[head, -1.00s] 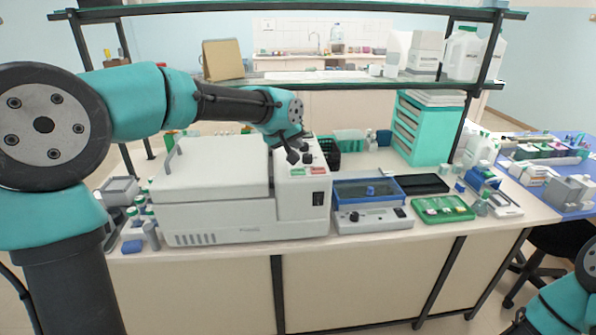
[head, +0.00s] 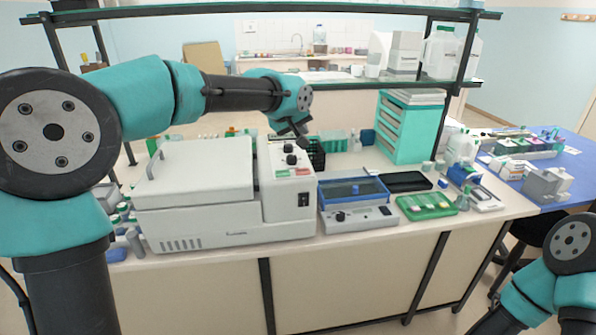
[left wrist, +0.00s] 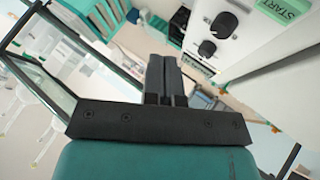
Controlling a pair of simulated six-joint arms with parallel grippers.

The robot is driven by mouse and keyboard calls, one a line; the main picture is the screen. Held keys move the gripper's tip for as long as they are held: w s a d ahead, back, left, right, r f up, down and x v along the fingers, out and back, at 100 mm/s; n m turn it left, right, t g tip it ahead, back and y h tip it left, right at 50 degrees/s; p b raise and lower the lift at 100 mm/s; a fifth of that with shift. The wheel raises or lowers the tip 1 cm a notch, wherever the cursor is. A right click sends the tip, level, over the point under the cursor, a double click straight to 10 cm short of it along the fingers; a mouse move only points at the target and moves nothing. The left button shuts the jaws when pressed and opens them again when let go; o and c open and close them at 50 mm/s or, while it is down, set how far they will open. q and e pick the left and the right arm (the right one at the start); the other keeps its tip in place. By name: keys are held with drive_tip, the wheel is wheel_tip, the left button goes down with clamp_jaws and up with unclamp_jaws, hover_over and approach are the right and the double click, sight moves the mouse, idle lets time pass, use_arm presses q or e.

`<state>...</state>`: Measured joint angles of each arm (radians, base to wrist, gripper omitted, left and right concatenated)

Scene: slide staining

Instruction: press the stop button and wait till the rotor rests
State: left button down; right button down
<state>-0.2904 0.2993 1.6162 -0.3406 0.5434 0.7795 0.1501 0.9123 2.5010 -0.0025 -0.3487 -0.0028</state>
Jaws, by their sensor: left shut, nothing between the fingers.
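The white centrifuge (head: 195,190) stands on the bench with its lid shut, so the rotor is hidden. Its right-hand panel carries two black knobs, a green label (head: 282,173) and the red stop button (head: 302,171). In the left wrist view the panel (left wrist: 240,50) shows the knobs and the green START label (left wrist: 284,9); the red button is not seen there. My left gripper (head: 303,139) is shut and empty, above the back of the panel and apart from the red button. Its closed fingers (left wrist: 163,75) also show in the left wrist view. My right gripper is out of view.
A blue-rimmed box device (head: 355,190) stands right of the centrifuge, with a green tray (head: 426,207) and a black tray (head: 404,182) beyond it. A dark basket (head: 316,154) sits behind the panel. A glass shelf crosses above the bench.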

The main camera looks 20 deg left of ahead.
sight(301, 170)
use_arm(q)
drive_tip(key=shift+f, duration=5.2)
drive_tip(key=shift+r, duration=3.3)
